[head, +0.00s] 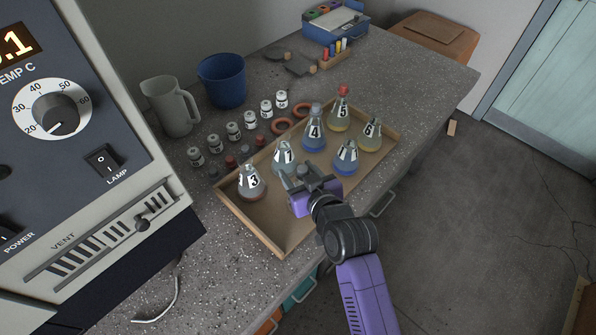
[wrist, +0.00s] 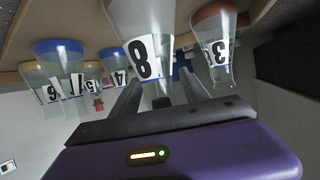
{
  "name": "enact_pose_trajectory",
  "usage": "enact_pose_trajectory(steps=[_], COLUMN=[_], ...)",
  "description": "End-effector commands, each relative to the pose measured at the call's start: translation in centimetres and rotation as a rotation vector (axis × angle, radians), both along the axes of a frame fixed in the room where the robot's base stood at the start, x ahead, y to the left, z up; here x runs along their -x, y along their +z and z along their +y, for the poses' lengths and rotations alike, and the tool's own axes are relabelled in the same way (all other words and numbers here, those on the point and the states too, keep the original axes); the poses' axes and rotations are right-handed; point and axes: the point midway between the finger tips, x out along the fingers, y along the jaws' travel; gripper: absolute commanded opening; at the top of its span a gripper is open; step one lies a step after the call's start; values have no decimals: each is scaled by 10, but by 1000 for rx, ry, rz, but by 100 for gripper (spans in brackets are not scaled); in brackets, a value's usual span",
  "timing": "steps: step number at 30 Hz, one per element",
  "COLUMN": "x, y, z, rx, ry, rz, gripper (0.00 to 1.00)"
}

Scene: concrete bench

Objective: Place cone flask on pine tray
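The pine tray (head: 281,248) is a shallow wooden tray on the bench. Several cone flasks stand upright inside it: one labelled 3 (head: 251,184) with reddish contents at the left, a pale one (head: 283,160), a blue one labelled 4 (head: 313,134), a yellow one labelled 5 (head: 340,114) and others at the right. My gripper (head: 301,174) is over the tray beside the pale flask. In the wrist view, which is upside down, a flask labelled 8 (wrist: 140,25) has its neck between my spread fingers (wrist: 160,88). Flask 3 (wrist: 213,45) is close to one side.
A beige jug (head: 168,106) and blue cup (head: 223,82) stand at the back left. A large instrument (head: 90,130) blocks the left. The bench front is bare.

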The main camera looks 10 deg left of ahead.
Motion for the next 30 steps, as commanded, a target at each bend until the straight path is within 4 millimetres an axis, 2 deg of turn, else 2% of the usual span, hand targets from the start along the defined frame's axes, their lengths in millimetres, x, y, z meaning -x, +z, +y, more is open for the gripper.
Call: enact_pose_trajectory(steps=[11,17,24,30], x=[2,26,66,89], y=[5,15,34,45], z=[-1,-15,-38,-50], rx=[1,3,3,2], ry=[0,0,-1,1], rz=[0,-2,0,0], gripper=[53,53,53,53])
